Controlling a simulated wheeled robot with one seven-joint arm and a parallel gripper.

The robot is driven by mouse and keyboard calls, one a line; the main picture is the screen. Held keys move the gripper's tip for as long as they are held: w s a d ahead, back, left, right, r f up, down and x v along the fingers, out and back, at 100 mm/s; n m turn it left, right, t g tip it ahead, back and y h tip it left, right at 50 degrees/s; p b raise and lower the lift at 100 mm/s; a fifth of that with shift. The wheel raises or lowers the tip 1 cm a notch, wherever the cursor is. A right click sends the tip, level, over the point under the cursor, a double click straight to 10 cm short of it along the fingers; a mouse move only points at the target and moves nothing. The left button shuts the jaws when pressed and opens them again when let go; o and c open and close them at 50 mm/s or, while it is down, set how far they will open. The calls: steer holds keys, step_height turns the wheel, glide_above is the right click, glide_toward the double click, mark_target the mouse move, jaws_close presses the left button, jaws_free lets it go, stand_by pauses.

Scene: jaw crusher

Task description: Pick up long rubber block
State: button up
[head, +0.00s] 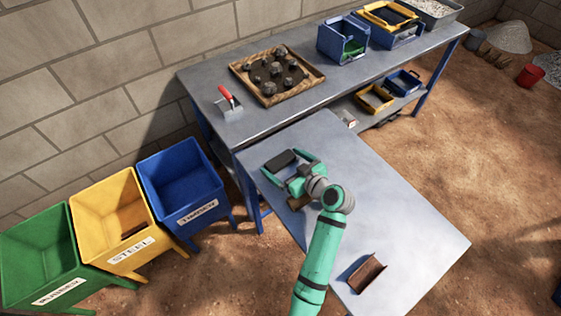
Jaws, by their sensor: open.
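A dark, long block (279,161), seemingly the long rubber block, lies on the grey front table (400,215) near its far left corner. My gripper (283,164) is open, with its green fingers spread on either side of the block's near end. The block's far end sticks out past the fingers. I cannot tell whether either finger touches it, or how high the fingers are above the table. The green bin (40,255) labelled RUBBER stands on the floor at lower left.
A brown block (298,203) lies partly hidden beneath my gripper. A rusty angled piece (367,274) lies near the table's front. A yellow STEEL bin (112,205) and blue TIMBER bin (182,178) stand left. A back bench (300,118) holds a tray of stones (304,84) and a trowel (229,104).

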steer(key=c, duration=1)
steer(key=shift+r, duration=0.1)
steer(key=shift+c, duration=0.2)
